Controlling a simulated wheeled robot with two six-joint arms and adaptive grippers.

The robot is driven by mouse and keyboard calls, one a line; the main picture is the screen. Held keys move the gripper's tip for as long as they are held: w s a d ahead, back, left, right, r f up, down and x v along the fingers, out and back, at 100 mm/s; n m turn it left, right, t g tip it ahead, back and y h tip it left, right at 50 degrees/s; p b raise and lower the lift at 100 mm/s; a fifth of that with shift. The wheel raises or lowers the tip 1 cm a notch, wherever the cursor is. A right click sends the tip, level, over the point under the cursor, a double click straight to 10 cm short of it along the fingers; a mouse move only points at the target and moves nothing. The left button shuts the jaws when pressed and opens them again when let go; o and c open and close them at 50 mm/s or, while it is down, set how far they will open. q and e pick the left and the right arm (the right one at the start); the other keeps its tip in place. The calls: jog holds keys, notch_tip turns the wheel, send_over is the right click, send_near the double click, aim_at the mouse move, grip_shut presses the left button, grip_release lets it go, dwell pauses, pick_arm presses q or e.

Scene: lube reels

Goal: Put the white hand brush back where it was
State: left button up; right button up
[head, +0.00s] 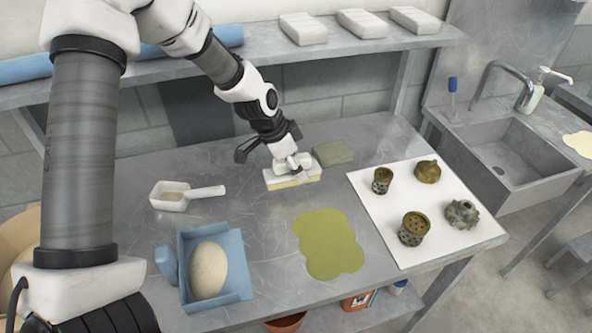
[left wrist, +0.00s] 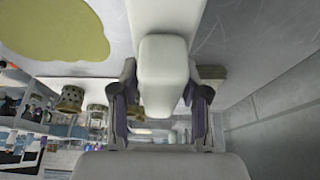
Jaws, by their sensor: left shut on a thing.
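The white hand brush (head: 292,177) is at the back middle of the metal table, its pale yellowish bristles facing down. My left gripper (head: 288,150) is shut on it from above. In the left wrist view the brush's white body (left wrist: 165,75) sits between the two fingers of my left gripper (left wrist: 161,100). The bristles are at or just above the tabletop; I cannot tell which. My right gripper is out of view.
A grey-green block (head: 334,153) lies right beside the brush. A white scoop (head: 185,194), a blue tray (head: 238,288) with an egg-shaped thing, an olive spill (head: 329,243) and a white mat (head: 448,241) with several dirty parts surround it. A shelf (head: 250,62) overhangs behind.

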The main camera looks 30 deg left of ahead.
pick_arm(q)
jog(key=shift+w+a+f, duration=0.15)
jog(key=shift+w+a, duration=0.05)
jog(key=shift+w, duration=0.15)
notch_tip(320, 180, down, 3)
jog(key=shift+r, duration=0.15)
jog(key=shift+f, duration=0.3)
jog(key=shift+f, duration=0.1)
jog(key=shift+f+b, duration=0.1)
jog(key=shift+b, duration=0.25)
jog(key=o, duration=1.1)
